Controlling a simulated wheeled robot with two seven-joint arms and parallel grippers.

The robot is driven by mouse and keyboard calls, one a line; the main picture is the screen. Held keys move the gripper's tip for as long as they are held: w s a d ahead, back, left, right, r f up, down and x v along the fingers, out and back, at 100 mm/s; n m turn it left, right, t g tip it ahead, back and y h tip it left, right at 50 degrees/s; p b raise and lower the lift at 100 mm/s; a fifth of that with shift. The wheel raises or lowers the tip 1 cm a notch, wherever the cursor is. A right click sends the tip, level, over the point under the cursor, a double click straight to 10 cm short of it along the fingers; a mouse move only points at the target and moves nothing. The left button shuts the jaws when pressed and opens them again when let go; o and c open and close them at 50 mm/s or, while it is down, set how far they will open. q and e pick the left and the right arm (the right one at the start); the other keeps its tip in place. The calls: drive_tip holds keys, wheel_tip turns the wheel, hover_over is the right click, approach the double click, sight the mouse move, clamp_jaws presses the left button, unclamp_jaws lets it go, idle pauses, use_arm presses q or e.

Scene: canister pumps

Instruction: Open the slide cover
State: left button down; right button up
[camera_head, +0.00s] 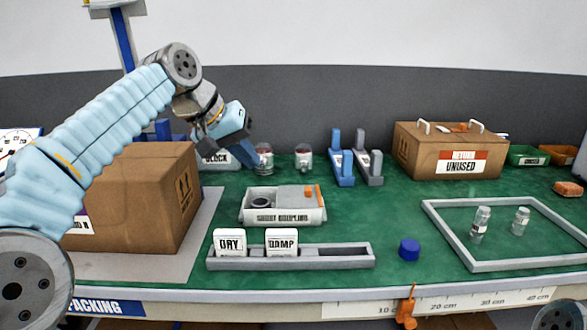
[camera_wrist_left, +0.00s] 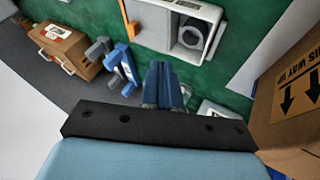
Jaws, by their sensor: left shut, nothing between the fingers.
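A light grey box (camera_head: 283,216) with a printed front label stands on the green mat. A grey slide cover (camera_head: 290,197) with an upright orange tab (camera_head: 317,194) lies over its right part. A dark round ring-shaped part (camera_head: 260,202) shows in the uncovered left part. In the left wrist view the box (camera_wrist_left: 210,14) is at the top, with the ring (camera_wrist_left: 190,36) and the orange tab (camera_wrist_left: 129,18). My left gripper (camera_head: 250,158) is shut and empty, raised behind the box and apart from it. Its blue fingers (camera_wrist_left: 162,82) are together. My right gripper is out of view.
A tall cardboard box (camera_head: 140,185) stands at left. Blue and grey stands (camera_head: 343,165) are behind, right of the gripper. A grey rack (camera_head: 325,256) with two white blocks lies in front. A blue cap (camera_head: 409,249) and framed tray (camera_head: 450,233) are at right.

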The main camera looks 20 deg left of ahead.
sight(303, 194)
use_arm(q)
drive_tip(key=b+x, duration=0.1)
drive_tip(key=x, duration=0.9)
drive_tip(key=shift+w+d+f, duration=0.1)
drive_tip(key=shift+w+f, duration=0.05)
drive_tip(key=shift+f, duration=0.05)
drive_tip(key=d, duration=0.2)
drive_tip(key=shift+w+d+r, duration=0.3)
drive_tip(key=shift+w+d, duration=0.15)
drive_tip(key=shift+d, duration=0.4)
drive_tip(key=shift+d, duration=0.1)
